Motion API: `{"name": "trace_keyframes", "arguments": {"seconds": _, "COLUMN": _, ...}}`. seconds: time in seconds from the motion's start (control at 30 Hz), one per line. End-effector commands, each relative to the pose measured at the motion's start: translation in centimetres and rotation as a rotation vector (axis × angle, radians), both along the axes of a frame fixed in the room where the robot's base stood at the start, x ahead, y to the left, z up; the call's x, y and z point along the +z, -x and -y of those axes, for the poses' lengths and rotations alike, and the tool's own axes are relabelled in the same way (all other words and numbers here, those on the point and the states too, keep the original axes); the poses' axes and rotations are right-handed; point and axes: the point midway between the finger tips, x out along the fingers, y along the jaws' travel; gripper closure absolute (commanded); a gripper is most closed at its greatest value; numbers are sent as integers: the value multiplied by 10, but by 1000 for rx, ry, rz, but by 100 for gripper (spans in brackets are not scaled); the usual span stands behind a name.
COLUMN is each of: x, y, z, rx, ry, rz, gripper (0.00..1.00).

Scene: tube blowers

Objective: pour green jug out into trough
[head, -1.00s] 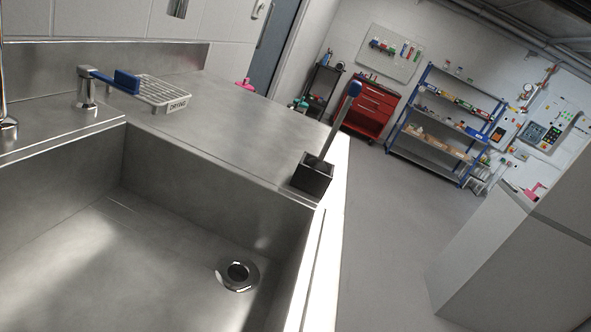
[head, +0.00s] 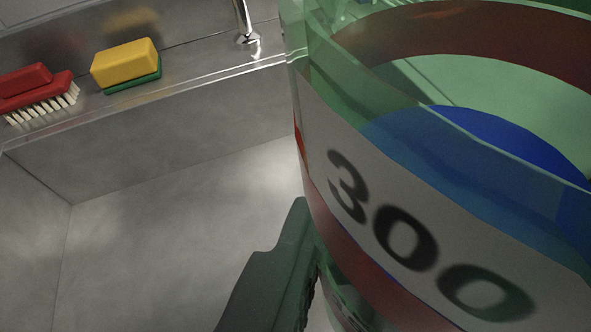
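The green jug (head: 312,110) is see-through and fills the right half of the head view, very close and tilted. It bears a pale label with a black 300 and has a red-brown band. Blue shows inside it, seemingly liquid. One dark finger of my gripper (head: 278,262) presses against the jug's left side; the other finger is hidden. My gripper appears shut on the jug. The grey steel trough (head: 190,200) lies below and to the left, and the jug hangs over it. The jug's base is out of view.
On the ledge at the trough's back stand a red brush (head: 35,90) with white bristles and a yellow and green sponge (head: 126,66). A chrome tap foot (head: 246,37) stands on the same ledge near the jug. The visible trough floor is clear.

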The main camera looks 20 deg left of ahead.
Motion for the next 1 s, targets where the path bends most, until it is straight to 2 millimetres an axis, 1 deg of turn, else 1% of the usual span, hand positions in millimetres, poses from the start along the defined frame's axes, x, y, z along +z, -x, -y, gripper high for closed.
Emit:
{"name": "trace_keyframes", "arguments": {"seconds": 0.4, "x": 1, "y": 2, "z": 21, "rx": -30, "ry": 1, "rz": 2, "gripper": 80}}
{"name": "trace_keyframes", "arguments": {"seconds": 0.47, "x": 0, "y": 1, "z": 21, "rx": -28, "ry": 1, "rz": 2, "gripper": 80}}
{"name": "trace_keyframes", "arguments": {"seconds": 0.53, "x": -1, "y": -2, "z": 17, "rx": -15, "ry": 2, "rz": 5, "gripper": 80}}
{"name": "trace_keyframes", "arguments": {"seconds": 0.67, "x": -2, "y": -12, "z": -2, "rx": 45, "ry": 4, "rz": 8, "gripper": 80}}
{"name": "trace_keyframes", "arguments": {"seconds": 0.8, "x": 1, "y": -24, "z": -31, "rx": 142, "ry": 3, "rz": 12, "gripper": 80}}
{"name": "trace_keyframes", "arguments": {"seconds": 1.0, "x": 3, "y": -31, "z": -67, "rx": 285, "ry": -1, "rz": 11, "gripper": 80}}
